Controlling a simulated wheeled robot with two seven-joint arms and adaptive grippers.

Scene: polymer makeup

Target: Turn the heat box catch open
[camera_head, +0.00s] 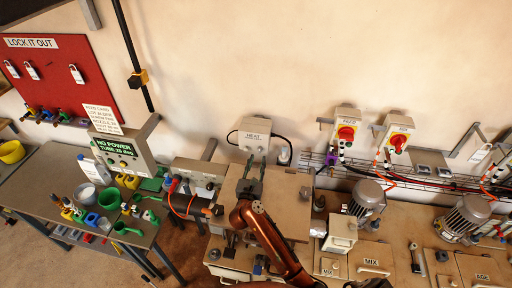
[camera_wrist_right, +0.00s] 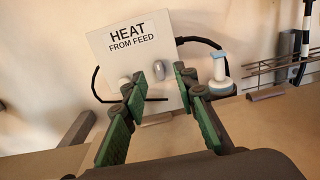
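The heat box (camera_head: 255,134) is a white box on the wall, labelled HEAT. In the right wrist view the box (camera_wrist_right: 112,62) fills the upper middle, and its label reads HEAT FROM FEED. A small grey rounded piece (camera_wrist_right: 158,70), which looks like the catch, sits low on its front. My right gripper (camera_head: 252,163) is just below the box in the head view. In the wrist view my right gripper (camera_wrist_right: 159,76) is open, its green-padded fingers on either side of the grey piece. I see no contact. My left gripper is not in view.
A white-capped bottle-like thing (camera_wrist_right: 221,78) stands right of the box, with a black cable behind. FEED (camera_head: 346,132) and AGE (camera_head: 398,140) switches with red knobs are at the right. A cluttered bench (camera_head: 35,185) stands left; motors (camera_head: 367,195) are right.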

